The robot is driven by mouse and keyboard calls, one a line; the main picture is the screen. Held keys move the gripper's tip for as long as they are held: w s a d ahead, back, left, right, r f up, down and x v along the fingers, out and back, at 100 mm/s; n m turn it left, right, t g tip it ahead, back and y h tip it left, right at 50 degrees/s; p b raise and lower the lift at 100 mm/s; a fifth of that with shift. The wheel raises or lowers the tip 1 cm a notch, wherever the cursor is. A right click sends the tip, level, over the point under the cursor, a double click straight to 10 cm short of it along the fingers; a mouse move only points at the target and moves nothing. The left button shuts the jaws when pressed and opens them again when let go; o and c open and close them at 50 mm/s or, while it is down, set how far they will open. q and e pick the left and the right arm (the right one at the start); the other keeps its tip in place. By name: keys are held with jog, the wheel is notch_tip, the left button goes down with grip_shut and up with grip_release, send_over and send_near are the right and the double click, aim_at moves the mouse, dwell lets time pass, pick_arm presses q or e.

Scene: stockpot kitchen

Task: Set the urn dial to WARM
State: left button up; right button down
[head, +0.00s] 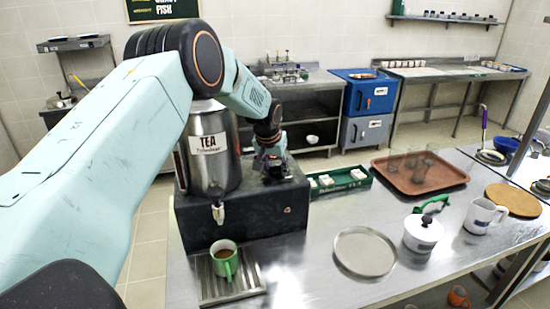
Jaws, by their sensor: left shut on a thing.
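The steel tea urn (209,165) with a TEA label stands on a black base (262,215) on the metal counter, partly behind my left arm. Its tap points down at the front. My left gripper (271,160) reaches down to the top of the base, right of the urn. It is shut on what appears to be the urn dial, which its fingers mostly hide. The dial's markings and setting cannot be read. My right gripper is not in view.
A green mug (225,264) with brown liquid stands on the drip tray (238,288) below the tap. A green box (341,181) is close right of the base. A brown tray (420,177), round plate (364,252) and white lidded pot (422,234) stand farther right.

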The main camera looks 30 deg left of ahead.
pick_arm(q)
jog(key=shift+d+n+y+p, duration=0.1)
jog(key=shift+n+y+p, duration=0.2)
jog(key=shift+n+p, duration=0.6)
jog(key=shift+n+g+y, duration=0.3)
jog(key=shift+n+g, duration=0.1)
jog(key=shift+n, duration=0.6)
jog(key=shift+f+n+y+b, duration=0.15)
jog(key=shift+n+y+b, duration=0.25)
jog(key=shift+n, duration=0.7)
jog(key=shift+d+n+g+b, duration=0.1)
jog(key=shift+n+g+b, duration=0.45)
jog(key=shift+n, duration=0.55)
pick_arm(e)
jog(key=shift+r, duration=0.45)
pick_arm(q)
jog(key=shift+y, duration=0.3)
jog(key=o, duration=1.2)
jog(key=shift+c, duration=0.2)
jog(key=shift+w+r, duration=0.1)
jog(key=shift+r, duration=0.1)
jog(key=v, duration=1.2)
